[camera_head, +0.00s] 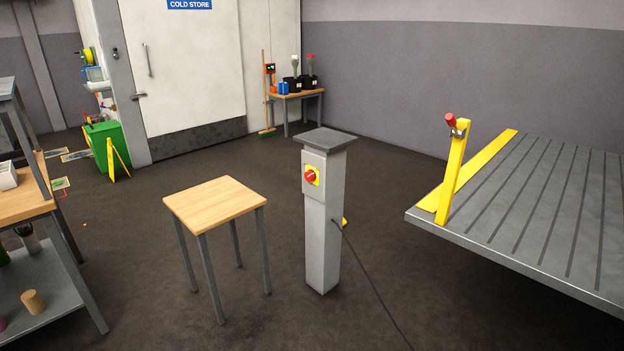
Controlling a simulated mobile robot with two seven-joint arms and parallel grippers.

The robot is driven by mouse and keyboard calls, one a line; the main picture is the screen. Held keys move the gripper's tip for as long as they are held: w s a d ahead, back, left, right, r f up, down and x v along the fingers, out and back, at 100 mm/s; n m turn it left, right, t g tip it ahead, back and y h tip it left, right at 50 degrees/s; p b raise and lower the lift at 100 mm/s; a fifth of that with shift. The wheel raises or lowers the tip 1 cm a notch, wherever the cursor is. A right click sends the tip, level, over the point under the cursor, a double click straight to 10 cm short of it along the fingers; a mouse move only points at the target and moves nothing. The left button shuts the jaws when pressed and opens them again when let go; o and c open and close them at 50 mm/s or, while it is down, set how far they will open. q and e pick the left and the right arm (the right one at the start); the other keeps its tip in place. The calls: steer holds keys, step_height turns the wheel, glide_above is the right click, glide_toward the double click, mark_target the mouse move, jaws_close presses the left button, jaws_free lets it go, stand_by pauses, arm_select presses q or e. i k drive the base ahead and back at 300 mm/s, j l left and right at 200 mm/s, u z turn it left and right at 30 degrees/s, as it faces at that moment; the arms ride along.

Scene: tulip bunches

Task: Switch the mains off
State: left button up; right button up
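A grey pillar (322,232) stands upright on the floor near the middle of the view, with a flat dark grey cap. On its upper front is the mains switch, a red rotary knob (310,176) on a yellow plate (317,170). The knob's pointer is too small to read its setting for certain. A dark cable runs from the pillar's right side down along the floor. Neither of my grippers is in view.
A wooden-topped stool (215,202) stands just left of the pillar. A grey ribbed platform (540,205) with a yellow post (452,172) is at right. Shelving (40,290) is at left, a green bin (108,145) behind. Dark floor lies open in front of the cold store door (185,65).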

mark_target(309, 176)
steer(key=i+j+z, duration=0.25)
steer(key=i+j, duration=0.2)
steer(key=i+j+z, duration=0.25)
steer(key=i+j, duration=0.3)
